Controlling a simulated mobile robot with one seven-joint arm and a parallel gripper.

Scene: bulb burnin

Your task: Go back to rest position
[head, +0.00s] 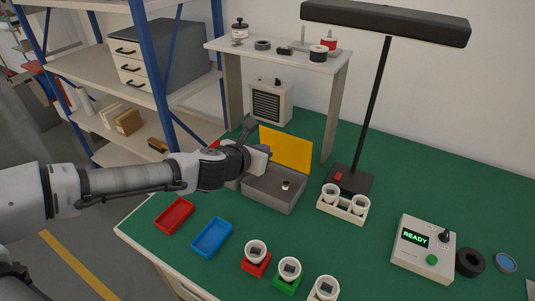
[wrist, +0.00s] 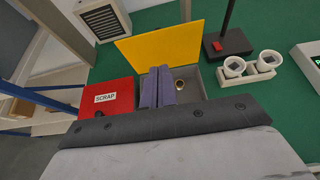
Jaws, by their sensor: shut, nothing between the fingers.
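My gripper (head: 266,151) is shut and empty, held above the left back part of an open grey box (head: 262,196). Its two fingers (wrist: 158,87) stand together in the wrist view, in front of the box. The box has a raised yellow lid (head: 287,149), also seen in the wrist view (wrist: 165,42). A small bulb-like piece with a brass-coloured ring (head: 286,185) lies inside the box; it also shows in the wrist view (wrist: 180,85), right of the fingers. My arm reaches in from the left in the head view.
A red SCRAP box (wrist: 103,98) stands left of the grey box. Red (head: 174,215) and blue (head: 212,237) trays lie in front. A white two-socket holder (head: 343,208), a lamp (head: 372,120) and a READY tester (head: 424,245) stand right. Several sockets line the front. A shelf (head: 275,56) rises behind.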

